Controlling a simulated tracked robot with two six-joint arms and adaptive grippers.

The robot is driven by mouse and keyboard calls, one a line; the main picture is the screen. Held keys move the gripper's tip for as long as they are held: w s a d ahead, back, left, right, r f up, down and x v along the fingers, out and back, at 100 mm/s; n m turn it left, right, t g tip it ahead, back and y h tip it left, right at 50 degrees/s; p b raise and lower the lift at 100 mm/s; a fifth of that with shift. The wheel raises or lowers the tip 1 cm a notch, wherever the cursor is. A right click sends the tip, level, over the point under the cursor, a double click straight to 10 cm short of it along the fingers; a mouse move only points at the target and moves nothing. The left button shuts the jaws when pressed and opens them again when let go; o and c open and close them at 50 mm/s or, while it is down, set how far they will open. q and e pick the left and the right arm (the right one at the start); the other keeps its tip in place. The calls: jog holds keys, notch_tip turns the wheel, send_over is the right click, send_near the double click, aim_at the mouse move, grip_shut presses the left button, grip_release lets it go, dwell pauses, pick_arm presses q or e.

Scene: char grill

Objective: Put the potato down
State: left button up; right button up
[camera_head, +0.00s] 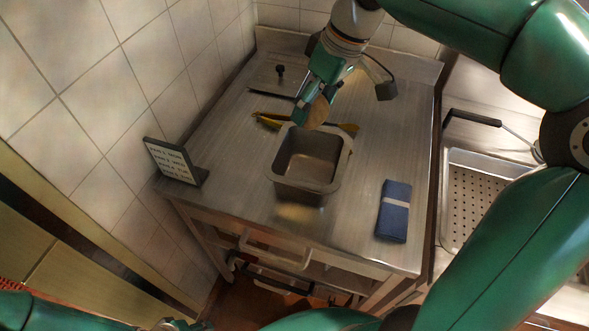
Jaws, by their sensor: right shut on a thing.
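The potato (317,113) is brown and rounded. My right gripper (313,99) comes down from the top of the head view and is shut on it. The potato shows just above the far rim of a deep metal pan (305,187) on the steel table. I cannot tell whether it touches the rim. The pan looks empty. At the bottom left edge, only a small dark part of my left gripper (178,325) shows, and its fingers are cut off.
A yellow thing (268,121) lies behind the pan, partly hidden. A flat metal lid (270,82) with a black knob lies at the back left. A small sign (172,160) stands left, a folded blue cloth (393,213) lies right. A perforated tray (480,197) sits beyond the table's right edge.

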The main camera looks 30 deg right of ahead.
aim_at(303, 178)
jog(key=shift+w+a, duration=0.1)
jog(key=shift+a, duration=0.05)
jog(key=shift+r, duration=0.1)
jog(key=shift+w+a, duration=0.1)
jog(key=shift+f, duration=0.25)
notch_tip(303, 178, down, 20)
jog(key=shift+r, duration=0.2)
dwell(0.3)
jog(key=o, duration=1.2)
jog(key=shift+c, duration=0.2)
